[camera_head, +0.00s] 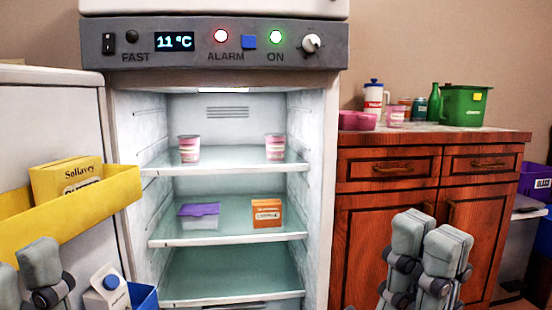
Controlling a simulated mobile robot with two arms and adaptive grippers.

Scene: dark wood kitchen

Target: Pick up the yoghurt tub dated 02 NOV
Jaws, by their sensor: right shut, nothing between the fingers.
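Two pink-and-white tubs stand upright on the fridge's top shelf (225,168), a left tub (189,150) and a right tub (275,148). A similar pink-and-white tub (395,117) stands on the counter to the right. No date can be read on any of them, so I cannot tell which is dated 02 NOV. My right gripper (428,232) is shut and empty in front of the wooden cabinet, right of the fridge and away from the tubs. My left gripper (22,262) is at the lower left edge, partly cut off, in front of the fridge door.
The fridge stands open, its door (50,120) swung left with a yellow bin (115,190). The middle shelf holds a purple-lidded container (199,216) and an orange box (266,213). The wooden counter (440,139) carries pink bowls (357,121), a jug (374,100) and a green bin (464,106).

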